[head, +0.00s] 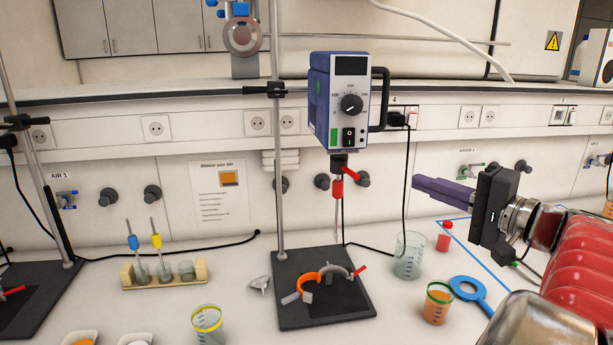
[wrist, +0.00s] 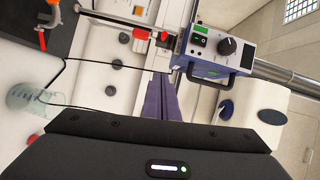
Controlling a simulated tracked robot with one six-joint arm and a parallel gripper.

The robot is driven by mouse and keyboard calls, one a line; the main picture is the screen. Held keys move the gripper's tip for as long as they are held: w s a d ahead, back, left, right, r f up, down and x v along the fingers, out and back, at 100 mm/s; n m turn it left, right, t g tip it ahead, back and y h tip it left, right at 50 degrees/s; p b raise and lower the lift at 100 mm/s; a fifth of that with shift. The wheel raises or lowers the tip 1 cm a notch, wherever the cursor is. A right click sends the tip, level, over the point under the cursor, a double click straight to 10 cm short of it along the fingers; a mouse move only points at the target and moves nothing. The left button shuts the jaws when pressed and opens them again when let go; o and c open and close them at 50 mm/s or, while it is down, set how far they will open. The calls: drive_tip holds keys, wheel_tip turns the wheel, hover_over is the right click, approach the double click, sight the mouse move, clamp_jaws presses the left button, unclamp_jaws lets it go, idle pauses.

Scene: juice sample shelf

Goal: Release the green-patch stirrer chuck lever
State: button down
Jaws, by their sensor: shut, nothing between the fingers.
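The blue and white stirrer (head: 338,100) hangs on a stand rod, with a green patch (head: 334,137) low on its front. It also shows sideways in the wrist view (wrist: 222,45). Below it is the dark chuck (head: 338,160) with a small red lever (head: 351,169) pointing down to the right. A red collar (head: 338,188) sits on the shaft below. In the wrist view a red part (wrist: 164,36) shows beside the chuck. My gripper (head: 416,184) is shut and empty, its purple fingers pointing left, to the right of the lever and apart from it.
A black power cable (head: 407,190) hangs between my fingers' side and the stirrer. A glass beaker (head: 409,256), a red-capped vial (head: 444,240) and an orange juice beaker (head: 437,303) stand below. The stand base (head: 325,315) holds an orange clamp ring (head: 308,284).

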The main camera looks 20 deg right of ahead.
approach(346, 167)
drive_tip(key=w+d, duration=0.4)
drive_tip(key=a, duration=0.3)
drive_tip(key=shift+a+f, duration=0.25)
drive_tip(key=shift+f, duration=0.05)
